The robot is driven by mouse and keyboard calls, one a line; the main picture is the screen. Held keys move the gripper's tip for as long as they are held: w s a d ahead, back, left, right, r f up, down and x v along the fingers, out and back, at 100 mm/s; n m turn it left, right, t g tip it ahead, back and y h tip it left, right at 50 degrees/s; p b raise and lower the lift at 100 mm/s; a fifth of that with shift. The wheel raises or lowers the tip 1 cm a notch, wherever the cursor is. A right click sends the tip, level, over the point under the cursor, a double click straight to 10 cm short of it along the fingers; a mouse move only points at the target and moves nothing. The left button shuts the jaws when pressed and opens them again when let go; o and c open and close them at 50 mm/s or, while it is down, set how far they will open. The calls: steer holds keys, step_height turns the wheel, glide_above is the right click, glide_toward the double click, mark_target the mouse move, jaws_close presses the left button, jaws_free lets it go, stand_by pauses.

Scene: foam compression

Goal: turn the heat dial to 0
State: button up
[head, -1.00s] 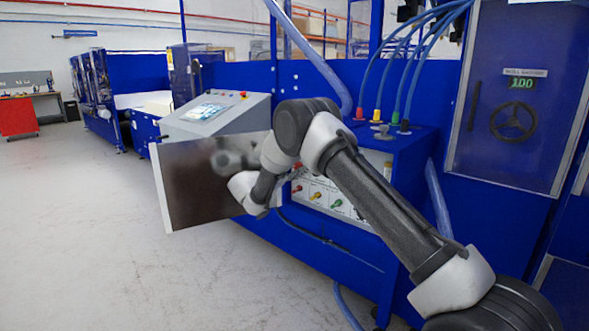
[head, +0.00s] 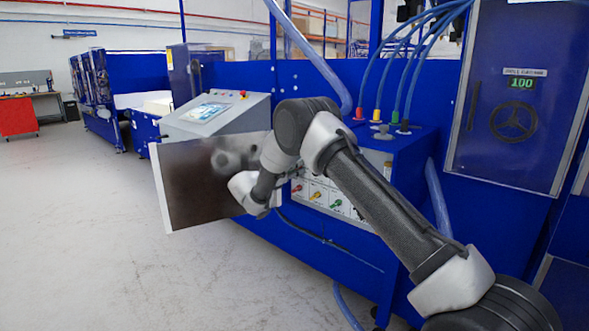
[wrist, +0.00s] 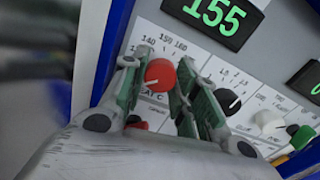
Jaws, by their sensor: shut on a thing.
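The red heat dial (wrist: 159,75) shows in the wrist view on a white panel, with scale marks of 140, 150 and 160 above it and part of a label below. My gripper (wrist: 156,85) has one finger on each side of the dial and is shut on it. A green display (wrist: 213,12) above the dial reads 155. The dial's white pointer line is at its lower left. In the head view my arm reaches to the front panel (head: 322,192) of the blue machine, and the arm hides the gripper and the heat dial.
An open panel door (head: 200,185) stands left of my wrist. A black knob (wrist: 228,101), a white knob (wrist: 268,122) and a green knob (wrist: 300,136) sit to the right of the dial. A sloped console (head: 215,112) stands behind. The floor at left is clear.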

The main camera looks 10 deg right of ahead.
steer(key=shift+f+n, duration=0.15)
steer(key=shift+n, duration=0.45)
steer(key=o, duration=0.7)
steer(key=shift+o, duration=0.2)
steer(key=v, duration=1.2)
steer(key=shift+a, duration=0.1)
